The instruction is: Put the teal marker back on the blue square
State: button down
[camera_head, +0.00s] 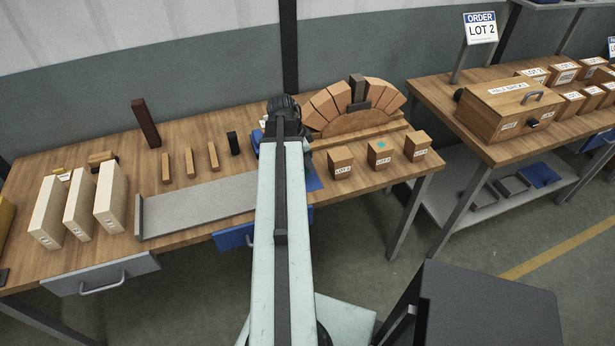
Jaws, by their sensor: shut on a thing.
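A small teal patch (381,146), the only teal marker I can make out, lies on top of the middle of three small lot-labelled wooden boxes on the workbench. A blue square (314,180) lies flat on the bench, left of the boxes; my arm covers much of it. My gripper (283,108) is over the bench's back middle, beyond the blue square. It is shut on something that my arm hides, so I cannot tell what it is.
Left of my arm lies a grey tray (200,205). A brick arch (352,122) stands behind the boxes (341,163). A second bench (440,97) is at right.

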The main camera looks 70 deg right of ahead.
notch_tip(320, 180, down, 4)
jog(key=b, duration=0.4)
jog(key=shift+r, duration=0.25)
jog(key=shift+f, duration=0.1)
jog(key=c, duration=1)
grip_release()
jog(key=p+v, duration=1.2)
jog(key=shift+w, duration=0.1)
